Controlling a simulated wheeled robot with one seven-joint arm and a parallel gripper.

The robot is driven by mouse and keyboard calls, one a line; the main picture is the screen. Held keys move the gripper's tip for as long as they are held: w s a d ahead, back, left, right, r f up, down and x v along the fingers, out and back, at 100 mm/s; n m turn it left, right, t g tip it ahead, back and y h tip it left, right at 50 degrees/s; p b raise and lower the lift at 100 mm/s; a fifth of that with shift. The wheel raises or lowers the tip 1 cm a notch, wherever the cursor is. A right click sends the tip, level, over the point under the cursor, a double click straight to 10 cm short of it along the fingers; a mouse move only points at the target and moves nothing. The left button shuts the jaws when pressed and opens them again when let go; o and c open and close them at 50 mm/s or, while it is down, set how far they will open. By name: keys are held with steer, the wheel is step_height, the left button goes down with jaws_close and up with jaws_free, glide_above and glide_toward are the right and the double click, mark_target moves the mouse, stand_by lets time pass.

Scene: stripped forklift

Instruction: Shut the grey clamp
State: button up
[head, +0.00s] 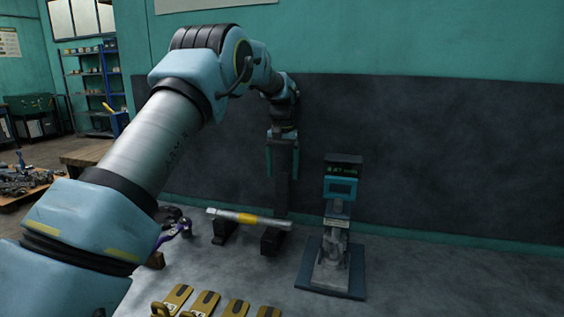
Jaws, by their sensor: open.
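A grey clamp-like mechanism (331,262) stands on a dark blue base plate (331,291) right of centre, below a small display unit. Its parts are small, so I cannot tell whether it is open or shut. My gripper (282,172) is above and to the left of it, pointing down, with a teal finger on each side of a dark upright post. The fingers are open. I cannot tell whether they touch the post. The gripper is apart from the grey mechanism.
A grey bar with a yellow band (246,217) lies on black supports left of the mechanism. Several yellow tagged pieces (205,302) lie at the front. A purple-handled tool (180,228) is farther left. The grey surface right of the base plate is clear.

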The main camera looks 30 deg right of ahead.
mark_target(282, 187)
step_height(282, 187, down, 8)
steer(key=shift+f+p, duration=0.1)
steer(key=shift+p, duration=0.8)
steer(key=shift+c, duration=0.2)
jaws_close()
steer(key=shift+c, duration=1.8)
jaws_free()
steer(key=shift+s+a+f+b, duration=0.2)
steer(key=shift+s+a+b, duration=0.25)
steer(key=shift+s+a, duration=0.45)
steer(key=shift+s+a+f+b, duration=0.15)
steer(key=shift+s+a+b, duration=0.3)
steer(key=shift+s+a, duration=0.45)
steer(key=shift+s+a+f+b, duration=0.2)
steer(key=shift+s+a+b, duration=0.25)
steer(key=shift+s+a, duration=0.45)
steer(key=shift+d, duration=0.1)
